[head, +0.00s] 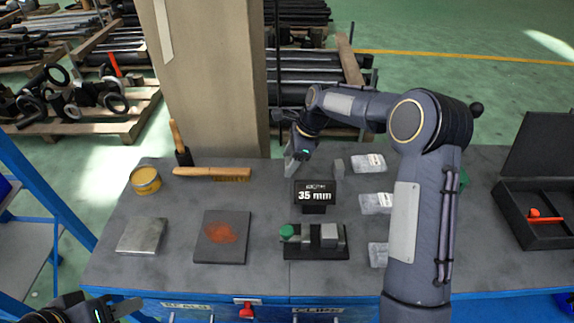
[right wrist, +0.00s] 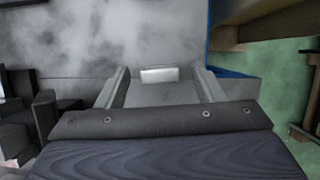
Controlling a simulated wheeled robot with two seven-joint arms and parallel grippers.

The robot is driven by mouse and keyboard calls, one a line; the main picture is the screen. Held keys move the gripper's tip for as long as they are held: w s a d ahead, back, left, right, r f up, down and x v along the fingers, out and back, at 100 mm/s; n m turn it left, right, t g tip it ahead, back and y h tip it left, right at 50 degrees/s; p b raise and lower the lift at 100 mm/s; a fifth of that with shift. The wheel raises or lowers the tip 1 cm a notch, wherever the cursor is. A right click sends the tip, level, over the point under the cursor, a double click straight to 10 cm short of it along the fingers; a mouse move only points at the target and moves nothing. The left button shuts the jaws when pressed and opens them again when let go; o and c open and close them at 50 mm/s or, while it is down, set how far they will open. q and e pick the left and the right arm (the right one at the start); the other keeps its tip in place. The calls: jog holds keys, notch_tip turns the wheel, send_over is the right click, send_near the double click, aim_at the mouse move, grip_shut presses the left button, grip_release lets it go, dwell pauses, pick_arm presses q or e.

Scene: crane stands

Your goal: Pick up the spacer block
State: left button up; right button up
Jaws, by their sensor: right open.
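A dark fixture (head: 316,253) with a green knob and metal blocks sits before the sign. A brush (head: 213,173), yellow tin (head: 146,181), rust-marked plate (head: 221,237) and metal plate (head: 142,236) lie left.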

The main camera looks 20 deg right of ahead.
jog(key=shift+x, duration=0.8)
jog(key=c, duration=1.1)
jog(key=shift+r, duration=0.1)
